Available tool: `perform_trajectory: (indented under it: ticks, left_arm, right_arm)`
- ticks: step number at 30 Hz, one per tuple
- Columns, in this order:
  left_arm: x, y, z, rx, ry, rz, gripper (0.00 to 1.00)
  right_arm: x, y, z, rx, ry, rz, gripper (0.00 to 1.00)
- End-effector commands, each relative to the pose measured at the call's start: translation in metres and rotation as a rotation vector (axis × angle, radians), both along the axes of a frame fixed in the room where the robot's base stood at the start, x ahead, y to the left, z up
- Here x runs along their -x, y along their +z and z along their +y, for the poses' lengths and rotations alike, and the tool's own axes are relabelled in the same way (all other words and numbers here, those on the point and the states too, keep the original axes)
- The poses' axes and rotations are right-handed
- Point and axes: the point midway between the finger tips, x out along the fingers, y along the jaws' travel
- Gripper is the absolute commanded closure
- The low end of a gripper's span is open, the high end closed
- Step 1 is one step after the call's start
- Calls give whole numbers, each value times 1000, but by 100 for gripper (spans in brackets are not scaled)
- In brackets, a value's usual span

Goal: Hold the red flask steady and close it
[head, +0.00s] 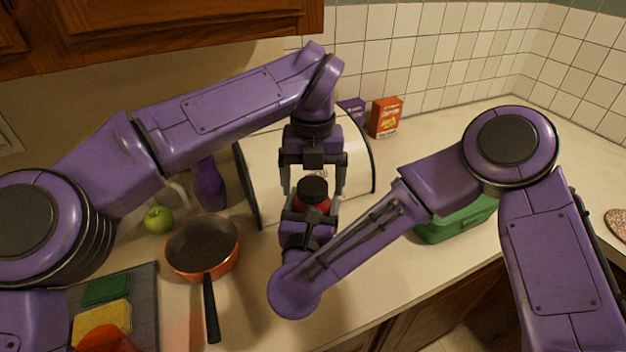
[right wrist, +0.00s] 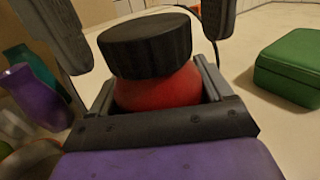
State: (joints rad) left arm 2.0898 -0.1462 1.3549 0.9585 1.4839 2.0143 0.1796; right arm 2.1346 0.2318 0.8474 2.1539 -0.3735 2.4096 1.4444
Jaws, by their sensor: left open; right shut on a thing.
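The red flask (head: 315,207) stands near the middle of the head view, with a black lid (head: 313,188) on its top. In the right wrist view the red flask (right wrist: 158,88) shows between my right gripper's fingers, and the black lid (right wrist: 146,45) sits over it. I cannot tell whether the lid is fully seated. My right gripper (head: 308,218) is shut on the flask's body from the front. My left gripper (head: 313,188) points down from above, its open fingers on either side of the lid with gaps. Its fingers also show in the right wrist view (right wrist: 140,25). The flask's lower part is hidden.
A white bread box (head: 358,165) stands right behind the flask. An orange pan (head: 202,270), a green apple (head: 158,219) and a purple bottle (head: 209,186) are left. A green box (head: 455,223) is right.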

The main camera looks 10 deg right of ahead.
Motion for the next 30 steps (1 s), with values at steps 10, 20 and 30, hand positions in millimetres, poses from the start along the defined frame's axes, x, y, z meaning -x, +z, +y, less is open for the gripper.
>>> perform_trajectory:
  ticks: [10,20,30]
  left_arm:
    - [1,52,-1,0,2,-4,10]
    - [1,75,0,-1,0,-1,10]
    - [1,75,0,0,0,-1,10]
  right_arm:
    - [0,-1,0,1,-1,1,100]
    - [0,-1,0,1,-1,1,100]
    - [0,0,0,0,-1,1,0]
